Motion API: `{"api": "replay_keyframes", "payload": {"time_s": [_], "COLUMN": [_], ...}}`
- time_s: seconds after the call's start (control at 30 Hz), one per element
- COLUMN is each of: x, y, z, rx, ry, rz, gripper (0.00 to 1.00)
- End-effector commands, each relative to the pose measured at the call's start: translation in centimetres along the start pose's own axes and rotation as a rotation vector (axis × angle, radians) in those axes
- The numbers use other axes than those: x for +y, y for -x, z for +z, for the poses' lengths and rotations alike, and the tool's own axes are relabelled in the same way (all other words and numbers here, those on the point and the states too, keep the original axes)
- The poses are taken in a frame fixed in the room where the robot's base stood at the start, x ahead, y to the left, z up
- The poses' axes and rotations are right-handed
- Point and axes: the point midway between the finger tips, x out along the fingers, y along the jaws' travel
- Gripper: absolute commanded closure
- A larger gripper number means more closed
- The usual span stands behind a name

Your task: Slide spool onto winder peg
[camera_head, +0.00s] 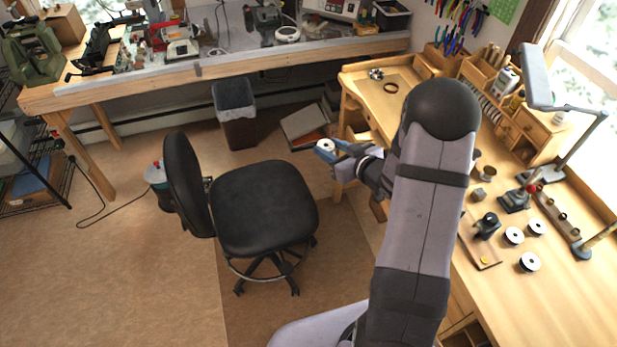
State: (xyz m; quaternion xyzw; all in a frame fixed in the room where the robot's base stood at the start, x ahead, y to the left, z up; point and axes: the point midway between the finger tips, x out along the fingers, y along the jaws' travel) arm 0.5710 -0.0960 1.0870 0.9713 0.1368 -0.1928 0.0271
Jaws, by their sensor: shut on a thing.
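My gripper (329,148) is shut on a small white spool (325,145), away from the bench top, left of the bench's front edge in the picture. The fingers hide part of the spool. A small black device (487,225), which looks like the winder, stands on a wooden board (480,251) on the bench at the right. Its peg is too small to make out. More spools lie flat beside it: one spool (513,236), another (536,227) and a third (529,262).
My arm crosses the middle and hides part of the wooden bench (590,290). A black tool with a red knob (517,198), a rail of posts (558,214) and a desk lamp (565,155) stand behind the spools. A black chair (262,205) stands left.

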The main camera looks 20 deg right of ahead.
Motion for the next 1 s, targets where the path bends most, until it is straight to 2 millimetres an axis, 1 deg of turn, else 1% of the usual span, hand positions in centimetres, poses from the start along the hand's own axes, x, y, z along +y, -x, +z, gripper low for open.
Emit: {"api": "replay_keyframes", "payload": {"time_s": [0.03, 0.2, 0.3, 0.5, 0.67, 0.8, 0.87, 1.0], "x": [1.7, 7.5, 10.4, 15.5, 18.8, 21.1, 22.0, 23.5], "y": [0.2, 1.4, 2.6, 5.6, 8.5, 11.4, 12.8, 16.2], "z": [-1.0, -2.2, -2.5, -1.9, -0.9, 0.4, 1.1, 3.0], "rx": [0.002, 0.002, 0.002, 0.000, 0.001, -0.001, -0.002, -0.001], "ry": [-0.027, -0.120, -0.172, -0.266, -0.340, -0.404, -0.433, -0.502], "rz": [0.068, 0.292, 0.416, 0.646, 0.824, 0.980, 1.048, 1.217], "gripper": [0.86, 0.86, 0.86, 0.86, 0.86, 0.86, 0.86, 0.86]}}
